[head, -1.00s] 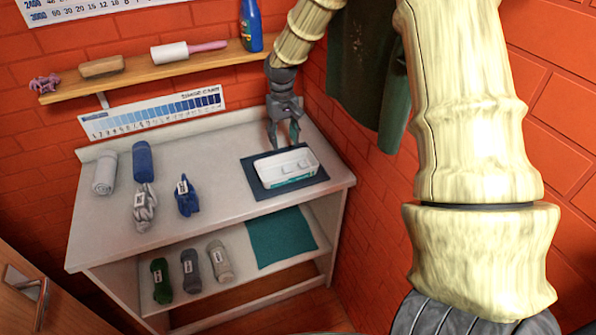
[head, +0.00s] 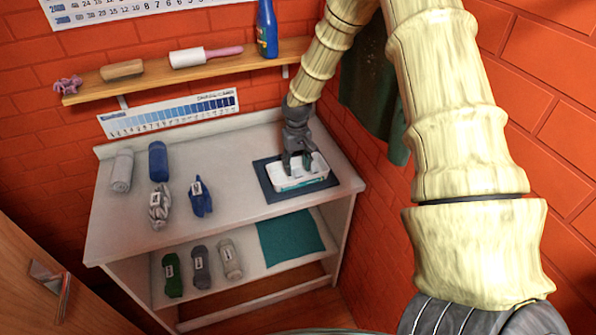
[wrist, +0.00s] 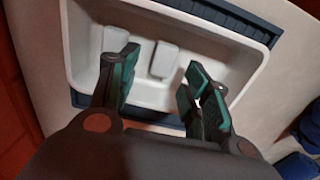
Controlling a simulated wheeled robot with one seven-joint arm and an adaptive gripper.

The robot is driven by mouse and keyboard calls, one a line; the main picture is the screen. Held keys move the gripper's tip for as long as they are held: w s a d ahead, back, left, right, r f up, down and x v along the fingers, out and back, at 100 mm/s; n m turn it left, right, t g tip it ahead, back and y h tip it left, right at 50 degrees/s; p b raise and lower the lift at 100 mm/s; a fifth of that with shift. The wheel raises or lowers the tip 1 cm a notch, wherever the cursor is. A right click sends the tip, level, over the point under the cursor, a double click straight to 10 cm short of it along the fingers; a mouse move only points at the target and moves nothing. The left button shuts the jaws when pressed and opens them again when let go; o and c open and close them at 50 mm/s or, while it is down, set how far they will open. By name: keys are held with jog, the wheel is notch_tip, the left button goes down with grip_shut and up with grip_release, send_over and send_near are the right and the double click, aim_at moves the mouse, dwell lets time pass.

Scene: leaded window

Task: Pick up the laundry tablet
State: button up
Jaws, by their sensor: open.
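Two pale laundry tablets lie in a white tray (wrist: 85,75). One tablet (wrist: 164,60) shows between my fingers in the wrist view; the other tablet (wrist: 115,39) lies to its left, partly behind the left finger. My gripper (wrist: 162,62) is open, its teal-padded fingers reaching over the tray with nothing held. In the head view my gripper (head: 296,168) points down into the tray (head: 302,184), and the tablets are hard to make out there. I cannot tell whether the fingertips touch the tray floor.
The tray sits on a dark blue mat (head: 270,190) at the right of the white table (head: 225,160). Rolled towels (head: 158,160) and yarn skeins (head: 201,196) lie to the left. A wooden shelf (head: 220,63) runs above; a brick wall (head: 375,215) stands close on the right.

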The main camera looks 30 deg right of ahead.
aim_at(297, 170)
jog(key=shift+f, duration=0.9)
jog(key=c, duration=0.9)
jog(key=shift+c, duration=0.2)
jog(key=shift+r, duration=0.1)
notch_tip(297, 170, up, 10)
jog(key=b, duration=0.3)
